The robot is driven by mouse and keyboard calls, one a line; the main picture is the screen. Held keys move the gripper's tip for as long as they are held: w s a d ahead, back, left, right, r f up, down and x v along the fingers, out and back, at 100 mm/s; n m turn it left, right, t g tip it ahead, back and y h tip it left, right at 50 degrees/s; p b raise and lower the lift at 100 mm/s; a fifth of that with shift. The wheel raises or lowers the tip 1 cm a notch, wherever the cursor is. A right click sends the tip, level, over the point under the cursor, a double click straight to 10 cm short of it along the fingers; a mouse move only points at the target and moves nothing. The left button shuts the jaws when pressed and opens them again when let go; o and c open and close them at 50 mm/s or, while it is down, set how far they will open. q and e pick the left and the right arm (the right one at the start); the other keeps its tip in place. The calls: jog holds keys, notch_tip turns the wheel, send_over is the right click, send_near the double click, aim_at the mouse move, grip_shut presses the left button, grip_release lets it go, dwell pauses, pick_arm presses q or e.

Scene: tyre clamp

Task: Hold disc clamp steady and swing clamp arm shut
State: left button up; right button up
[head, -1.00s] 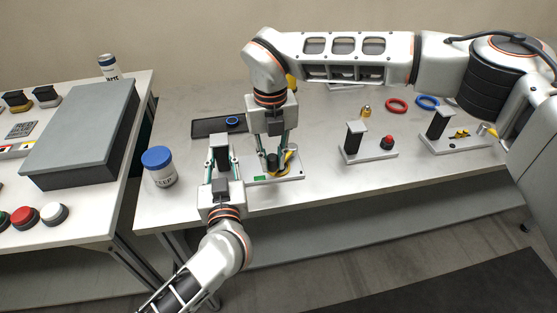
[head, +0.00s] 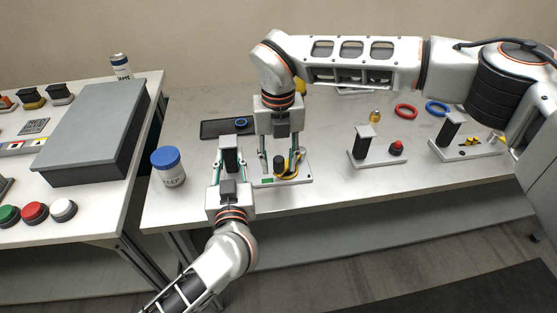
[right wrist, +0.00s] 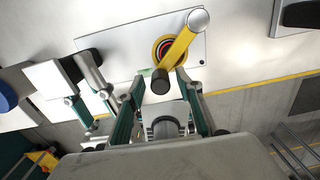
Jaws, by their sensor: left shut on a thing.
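The disc clamp's pale base plate (head: 296,180) lies on the table. Its yellow clamp arm (right wrist: 180,45) runs from a silver pivot (right wrist: 198,19) across a disc with a red ring (right wrist: 163,49) to a black knob (right wrist: 160,81); the knob (head: 279,164) also shows in the head view. My left gripper (head: 230,165) is shut on the clamp's black flat-topped post (head: 230,158), left of the disc. My right gripper (head: 281,160) points down with its fingers spread on either side of the knob, with gaps. Its fingers (right wrist: 161,78) also show in the right wrist view.
A blue-lidded jar (head: 169,168) stands left of the clamp. A dark tray (head: 214,130) with a blue ring lies behind it. Two similar fixtures (head: 378,158) (head: 468,148) and loose rings (head: 405,111) are to the right. The table's front edge is close.

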notch_tip(320, 180, up, 12)
dwell(0.6)
pick_arm(q)
jog(key=o, duration=1.1)
jog(key=shift+a, duration=0.1)
